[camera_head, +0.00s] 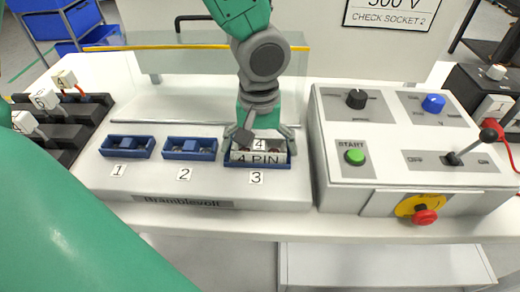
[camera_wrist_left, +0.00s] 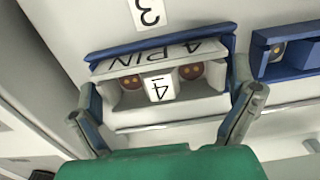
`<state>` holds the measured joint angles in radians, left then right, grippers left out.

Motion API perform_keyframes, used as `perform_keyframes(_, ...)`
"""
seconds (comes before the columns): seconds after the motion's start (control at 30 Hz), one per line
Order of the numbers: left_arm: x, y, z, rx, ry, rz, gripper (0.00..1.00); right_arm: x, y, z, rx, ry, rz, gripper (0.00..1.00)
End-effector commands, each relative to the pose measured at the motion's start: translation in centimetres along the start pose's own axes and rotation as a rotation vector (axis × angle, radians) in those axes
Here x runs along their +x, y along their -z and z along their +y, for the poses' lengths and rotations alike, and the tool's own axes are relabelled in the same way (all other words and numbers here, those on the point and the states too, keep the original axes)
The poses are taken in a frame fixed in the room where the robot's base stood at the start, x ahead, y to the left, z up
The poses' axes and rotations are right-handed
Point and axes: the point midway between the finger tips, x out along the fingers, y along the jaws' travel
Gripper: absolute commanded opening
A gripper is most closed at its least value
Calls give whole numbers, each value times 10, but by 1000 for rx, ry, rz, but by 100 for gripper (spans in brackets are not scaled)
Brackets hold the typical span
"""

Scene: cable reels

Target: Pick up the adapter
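The adapter (camera_head: 259,155) is a light grey block marked "4 PIN" with a small white "4" tag on top. It sits in the blue-rimmed holder above label 3 in the head view. In the left wrist view the adapter (camera_wrist_left: 158,58) shows its lettering upside down, with two brown round pin ends beside the tag. My left gripper (camera_head: 265,136) is over the adapter, pointing down. In the left wrist view its fingers (camera_wrist_left: 166,95) are spread, one at each end of the adapter. Whether they touch it is not clear. My right gripper is not in view.
Blue holders 1 (camera_head: 128,147) and 2 (camera_head: 190,149) stand left of the adapter. A control box (camera_head: 405,140) with knobs, a green start button and a lever is close on the right. A clear panel (camera_head: 190,70) stands behind. White-tagged plugs (camera_head: 44,98) are at far left.

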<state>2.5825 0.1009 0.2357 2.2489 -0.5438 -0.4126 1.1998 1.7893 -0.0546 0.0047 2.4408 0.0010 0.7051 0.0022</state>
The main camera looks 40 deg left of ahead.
Motion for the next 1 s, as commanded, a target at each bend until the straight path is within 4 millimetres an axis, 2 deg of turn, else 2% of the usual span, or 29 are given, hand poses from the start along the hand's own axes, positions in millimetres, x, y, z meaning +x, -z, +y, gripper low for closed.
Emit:
perform_keyframes(0.03, 0, 0, 0, 0, 0, 0, 86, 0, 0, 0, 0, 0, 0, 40)
perform_keyframes(0.1, 0, 0, 0, 0, 0, 0, 61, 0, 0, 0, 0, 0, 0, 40)
perform_keyframes(0.2, 1, 0, 0, 0, 2, -2, 31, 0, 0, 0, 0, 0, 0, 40)
perform_keyframes(0.33, 3, 1, -1, 0, 3, -5, 2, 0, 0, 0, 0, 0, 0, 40)
perform_keyframes(0.37, 3, 1, -1, 0, 3, -6, 0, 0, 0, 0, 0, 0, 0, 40)
perform_keyframes(0.77, 2, 0, 0, 1, 5, -7, 0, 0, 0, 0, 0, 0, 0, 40)
perform_keyframes(0.87, -9, 1, 0, 1, 4, -6, 0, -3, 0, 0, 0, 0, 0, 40)
perform_keyframes(1.0, -39, 1, 1, -1, -1, -1, 0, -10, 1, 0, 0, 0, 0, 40)
